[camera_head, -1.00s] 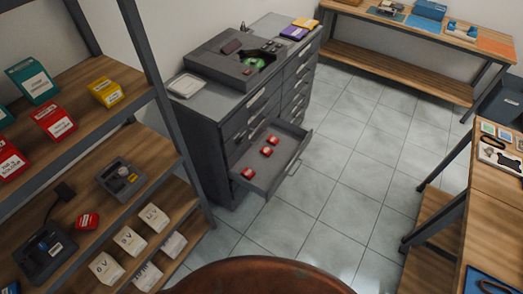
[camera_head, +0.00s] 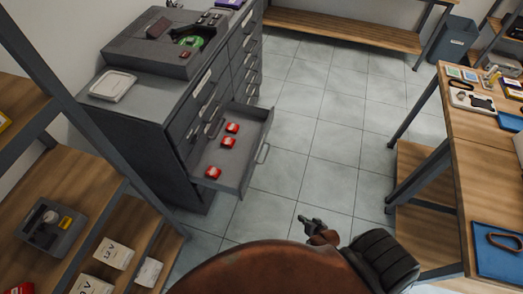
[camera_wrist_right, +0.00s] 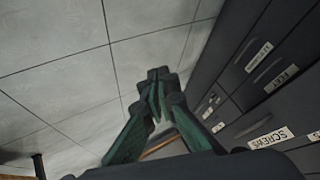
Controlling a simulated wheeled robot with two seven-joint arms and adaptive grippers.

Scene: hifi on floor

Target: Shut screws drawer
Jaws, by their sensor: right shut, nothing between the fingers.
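My left gripper is out of view.
A wooden shelf unit (camera_head: 75,165) stands at left, close to the cabinet. A wooden workbench (camera_head: 470,125) with a blue tray (camera_head: 500,248) is at right. The tiled floor (camera_head: 325,130) between them is clear. A device (camera_head: 165,45) sits on the cabinet.

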